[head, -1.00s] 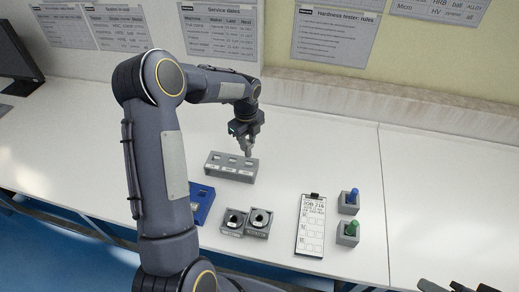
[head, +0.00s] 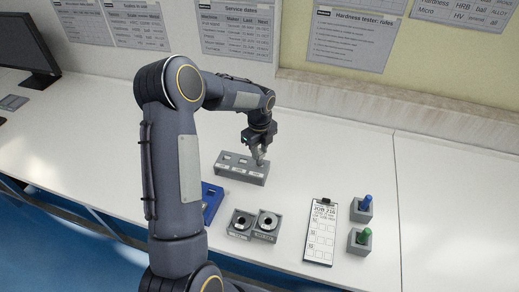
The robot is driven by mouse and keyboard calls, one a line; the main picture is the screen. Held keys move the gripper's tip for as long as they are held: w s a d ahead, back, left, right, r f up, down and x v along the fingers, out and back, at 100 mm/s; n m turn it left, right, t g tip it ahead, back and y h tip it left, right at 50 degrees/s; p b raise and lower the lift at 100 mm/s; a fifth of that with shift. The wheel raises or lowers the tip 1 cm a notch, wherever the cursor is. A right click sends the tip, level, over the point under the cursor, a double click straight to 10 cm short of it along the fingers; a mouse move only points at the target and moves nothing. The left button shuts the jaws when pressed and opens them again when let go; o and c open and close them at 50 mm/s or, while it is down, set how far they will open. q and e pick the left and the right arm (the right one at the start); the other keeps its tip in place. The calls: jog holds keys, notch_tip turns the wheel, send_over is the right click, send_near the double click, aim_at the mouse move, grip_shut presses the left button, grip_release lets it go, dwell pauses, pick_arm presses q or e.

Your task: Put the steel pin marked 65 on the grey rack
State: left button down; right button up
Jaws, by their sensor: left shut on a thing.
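The grey rack (head: 232,174) stands on the white bench, with a row of square sockets in its top and pale labels on its front. My left gripper (head: 260,151) is over the rack's right end. It is shut on a small grey steel pin (head: 262,161), which looks slightly tilted. The pin's lower end is at the right part of the rack's top; I cannot tell whether it is inside a socket. The mark on the pin is too small to read. My right gripper is not in view.
A blue tray (head: 211,198) is partly hidden behind my left arm. A clipboard (head: 321,233), a blue-topped block (head: 361,210) and a green-topped block (head: 359,241) are at right.

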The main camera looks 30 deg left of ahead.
pick_arm(q)
jog(key=shift+f, duration=0.25)
jog(key=shift+f+b, duration=1.65)
jog(key=shift+f, duration=0.5)
jog(key=c, duration=1.1)
grip_release()
jog(key=shift+o, duration=0.2)
notch_tip(320, 180, up, 7)
jog(key=shift+f+b, duration=0.2)
jog(key=shift+b, duration=0.15)
jog(key=shift+r, duration=0.6)
